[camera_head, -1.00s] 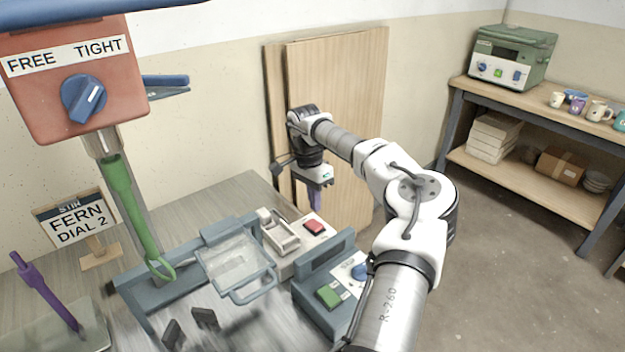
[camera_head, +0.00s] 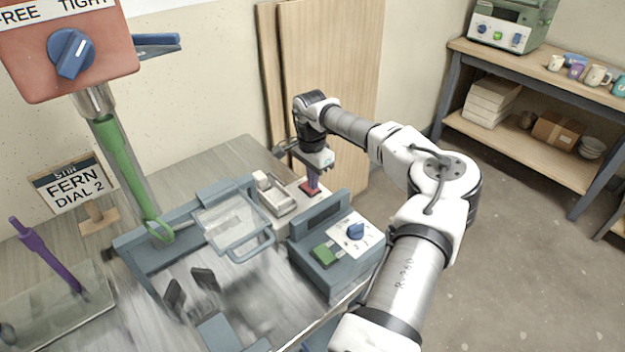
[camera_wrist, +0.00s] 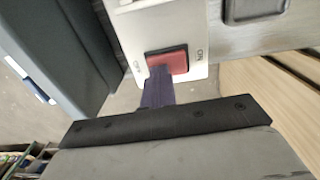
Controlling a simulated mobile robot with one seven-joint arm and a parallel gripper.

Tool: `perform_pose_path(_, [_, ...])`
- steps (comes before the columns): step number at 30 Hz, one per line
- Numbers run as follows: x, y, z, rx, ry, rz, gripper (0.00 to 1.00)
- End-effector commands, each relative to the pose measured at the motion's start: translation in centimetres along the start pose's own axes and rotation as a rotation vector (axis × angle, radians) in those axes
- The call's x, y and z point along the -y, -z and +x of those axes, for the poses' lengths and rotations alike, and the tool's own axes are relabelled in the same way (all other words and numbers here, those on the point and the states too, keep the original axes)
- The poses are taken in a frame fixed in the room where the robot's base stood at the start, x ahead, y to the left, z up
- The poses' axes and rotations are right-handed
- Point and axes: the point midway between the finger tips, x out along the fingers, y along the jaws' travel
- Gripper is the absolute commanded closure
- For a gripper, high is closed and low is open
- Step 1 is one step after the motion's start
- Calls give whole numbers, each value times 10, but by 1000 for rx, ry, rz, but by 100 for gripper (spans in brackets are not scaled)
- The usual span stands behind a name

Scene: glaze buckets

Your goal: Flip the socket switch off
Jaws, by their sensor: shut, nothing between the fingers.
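The socket switch is a red rocker (camera_wrist: 168,62) on a pale socket plate (camera_wrist: 130,38), with small lettering beside it in the wrist view. In the head view the red switch (camera_head: 309,190) shows at the right end of the socket box, partly hidden by my fingers. My gripper (camera_wrist: 157,75) is shut and empty. Its purple fingers point down, with their tips at the near edge of the red switch; I cannot tell whether they touch it. My gripper (camera_head: 314,186) also shows above the switch in the head view.
A blue-grey control box (camera_head: 335,245) with a green button and blue dial stands close in front of the socket. A clear hinged guard (camera_head: 232,222) is to the left. Wooden boards (camera_head: 345,90) lean behind. A red dial box (camera_head: 70,50) hangs at upper left.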

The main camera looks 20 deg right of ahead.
Motion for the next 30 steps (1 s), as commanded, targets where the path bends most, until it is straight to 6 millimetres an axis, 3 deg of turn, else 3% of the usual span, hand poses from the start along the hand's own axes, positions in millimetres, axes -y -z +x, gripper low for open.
perform_pose_path(1, [-5,1,12,3,38,3,100])
perform_pose_path(30, [15,-2,9,5,25,-1,100])
